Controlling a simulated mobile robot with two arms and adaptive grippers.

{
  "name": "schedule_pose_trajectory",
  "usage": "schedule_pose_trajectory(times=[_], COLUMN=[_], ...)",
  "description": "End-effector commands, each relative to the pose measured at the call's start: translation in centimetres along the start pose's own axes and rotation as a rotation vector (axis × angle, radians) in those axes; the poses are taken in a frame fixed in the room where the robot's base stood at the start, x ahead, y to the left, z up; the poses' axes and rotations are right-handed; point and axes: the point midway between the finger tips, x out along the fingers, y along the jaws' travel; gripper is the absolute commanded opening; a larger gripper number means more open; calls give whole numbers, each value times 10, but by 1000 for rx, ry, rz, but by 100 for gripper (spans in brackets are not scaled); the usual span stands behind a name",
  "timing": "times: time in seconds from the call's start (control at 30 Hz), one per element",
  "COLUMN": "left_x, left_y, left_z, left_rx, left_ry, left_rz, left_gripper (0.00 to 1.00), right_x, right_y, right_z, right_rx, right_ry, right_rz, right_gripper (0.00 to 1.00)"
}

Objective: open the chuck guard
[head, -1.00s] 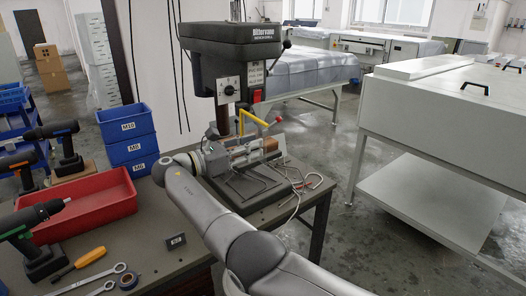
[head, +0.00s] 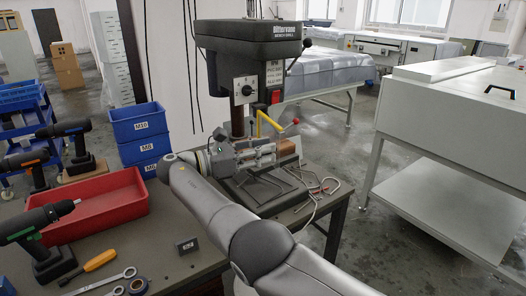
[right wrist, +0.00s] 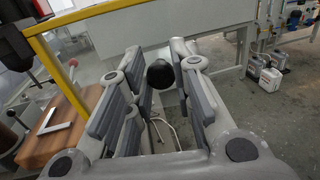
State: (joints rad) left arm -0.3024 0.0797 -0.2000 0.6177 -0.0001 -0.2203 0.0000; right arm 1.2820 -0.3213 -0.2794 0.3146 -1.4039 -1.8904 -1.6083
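A yellow bent bar (head: 268,123), which looks like part of the chuck guard, stands below the head of the drill press (head: 246,60). In the right wrist view the yellow bar (right wrist: 75,88) runs along the left, outside my fingers. My right gripper (head: 270,152) is level beside the drill column, below the yellow bar. In the right wrist view my right gripper (right wrist: 158,55) is open. A black ball-shaped knob (right wrist: 160,74) shows between its fingers, with gaps on both sides. Whether it lies within reach of the pads I cannot tell. My left gripper is out of view.
A brown block (head: 288,147) sits just past my right gripper. Bent metal rods (head: 328,188) lie on the bench (head: 205,262). A red tray (head: 105,212), power drills and blue bins (head: 137,123) are to the left. Open floor lies right of the bench.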

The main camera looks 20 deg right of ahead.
Motion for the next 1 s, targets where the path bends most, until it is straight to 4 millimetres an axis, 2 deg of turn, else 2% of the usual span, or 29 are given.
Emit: schedule_pose_trajectory(times=[0.03,0.13,0.17,0.53,0.67,0.9,1.0], left_x=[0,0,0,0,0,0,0], left_y=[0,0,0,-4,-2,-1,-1], left_z=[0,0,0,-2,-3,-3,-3], left_rx=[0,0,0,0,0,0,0], left_ry=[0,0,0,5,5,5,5], left_rz=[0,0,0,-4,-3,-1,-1], left_gripper=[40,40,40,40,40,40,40], right_x=[0,0,0,0,0,0,0], right_y=[0,0,0,0,0,0,0], right_z=[1,1,1,5,24,71,86], right_rx=[2,1,1,2,7,5,3], right_ry=[0,0,0,0,0,-1,0], right_rz=[1,1,1,0,1,1,1], right_gripper=[29,42,43,43,43,43,43])
